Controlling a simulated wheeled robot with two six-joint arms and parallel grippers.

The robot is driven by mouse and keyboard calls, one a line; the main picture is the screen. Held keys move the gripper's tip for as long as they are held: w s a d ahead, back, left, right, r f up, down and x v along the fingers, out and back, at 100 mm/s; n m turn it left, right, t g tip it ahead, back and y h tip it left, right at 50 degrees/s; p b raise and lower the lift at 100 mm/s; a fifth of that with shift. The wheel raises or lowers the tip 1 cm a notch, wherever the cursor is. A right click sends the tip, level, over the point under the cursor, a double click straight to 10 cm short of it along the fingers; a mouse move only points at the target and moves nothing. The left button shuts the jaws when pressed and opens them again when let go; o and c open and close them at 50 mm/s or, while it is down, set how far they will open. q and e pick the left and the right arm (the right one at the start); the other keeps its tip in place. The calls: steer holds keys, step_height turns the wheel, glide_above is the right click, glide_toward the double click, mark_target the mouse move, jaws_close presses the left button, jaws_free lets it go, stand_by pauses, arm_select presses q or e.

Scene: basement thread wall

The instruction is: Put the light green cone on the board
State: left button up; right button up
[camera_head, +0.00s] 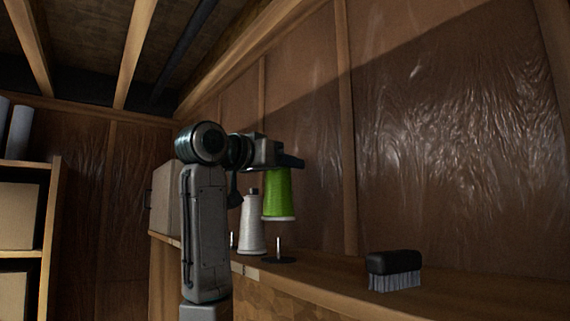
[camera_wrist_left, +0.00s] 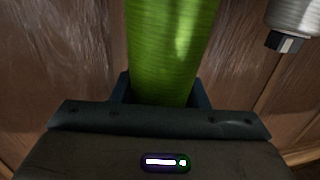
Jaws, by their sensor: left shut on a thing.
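The light green cone (camera_head: 277,194) hangs upright in the air under my left gripper (camera_head: 288,163), which is shut on its top end. It also fills the upper middle of the left wrist view (camera_wrist_left: 172,45), between the two dark fingers. Below the cone in the head view, a thin upright peg with a dark round base (camera_head: 278,259) stands on the wooden ledge (camera_head: 330,283). The cone's lower rim is apart from the ledge. I cannot make out a separate board. My right gripper is not in view.
A white cone (camera_head: 252,228) stands just left of the green one; it also shows in the left wrist view (camera_wrist_left: 294,17). Another thin pin is partly visible left of it. A black brush (camera_head: 393,270) sits further right on the ledge. The wrapped wall (camera_head: 440,160) rises close behind.

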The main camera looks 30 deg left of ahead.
mark_target(285, 197)
arm_select(q)
steer(key=f+b, duration=0.1)
steer(key=w+f+b, duration=0.1)
steer(key=f, duration=0.1)
steer(key=shift+f, duration=0.25)
steer(key=shift+s+f+b, duration=0.15)
steer(key=shift+f+b, duration=0.2)
steer(key=shift+b, duration=0.05)
steer(key=shift+s+f+b, duration=0.15)
steer(key=shift+f+b, duration=0.7)
steer(key=shift+f, duration=0.35)
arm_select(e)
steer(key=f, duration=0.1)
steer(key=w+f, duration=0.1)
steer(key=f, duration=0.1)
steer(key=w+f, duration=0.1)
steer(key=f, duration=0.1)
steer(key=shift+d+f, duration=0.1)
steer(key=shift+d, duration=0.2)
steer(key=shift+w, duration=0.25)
arm_select(q)
steer(key=shift+s+f, duration=0.1)
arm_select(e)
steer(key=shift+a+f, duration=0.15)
